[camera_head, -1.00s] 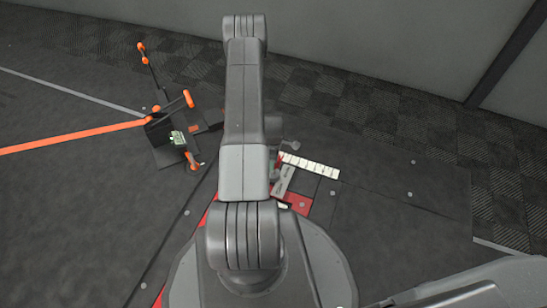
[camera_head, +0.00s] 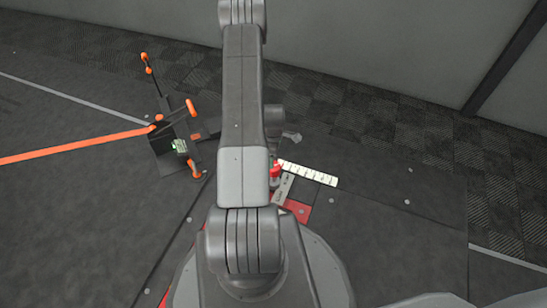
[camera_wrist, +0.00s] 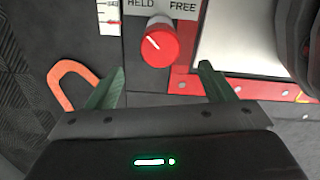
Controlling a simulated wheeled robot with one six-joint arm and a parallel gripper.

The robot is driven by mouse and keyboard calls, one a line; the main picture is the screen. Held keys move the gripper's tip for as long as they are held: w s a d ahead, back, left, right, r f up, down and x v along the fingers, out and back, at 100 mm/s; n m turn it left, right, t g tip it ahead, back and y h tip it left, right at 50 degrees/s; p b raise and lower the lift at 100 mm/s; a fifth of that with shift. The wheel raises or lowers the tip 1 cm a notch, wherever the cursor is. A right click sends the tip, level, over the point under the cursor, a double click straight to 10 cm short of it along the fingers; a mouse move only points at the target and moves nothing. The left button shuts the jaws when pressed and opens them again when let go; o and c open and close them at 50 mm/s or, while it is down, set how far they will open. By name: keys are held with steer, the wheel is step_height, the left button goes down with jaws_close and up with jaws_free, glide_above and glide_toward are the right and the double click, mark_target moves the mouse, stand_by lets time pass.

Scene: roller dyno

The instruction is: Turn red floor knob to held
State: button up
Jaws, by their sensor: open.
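The red floor knob (camera_wrist: 160,43) is round, with a short white line on the left part of its top that slants to the upper left. Behind it is a grey label plate (camera_wrist: 160,6) reading HELD on the left and FREE on the right. In the head view the knob (camera_head: 276,173) shows in part at the right edge of my arm. My gripper (camera_wrist: 161,84) is open and empty, its two green fingers wide apart. The knob lies beyond the fingertips, between their lines and apart from both.
A white marked scale strip (camera_head: 309,173) lies beside the knob. A red-edged plate (camera_wrist: 270,88) is at the right in the wrist view. An orange hook-shaped piece (camera_wrist: 72,82) is near the left finger. A black-and-orange stand (camera_head: 172,140) with an orange strap stands left.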

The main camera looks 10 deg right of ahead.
mark_target(276, 172)
step_height(276, 172, up, 4)
steer(key=shift+p, duration=0.4)
step_height(276, 172, down, 14)
steer(key=b, duration=0.5)
stand_by(0.4)
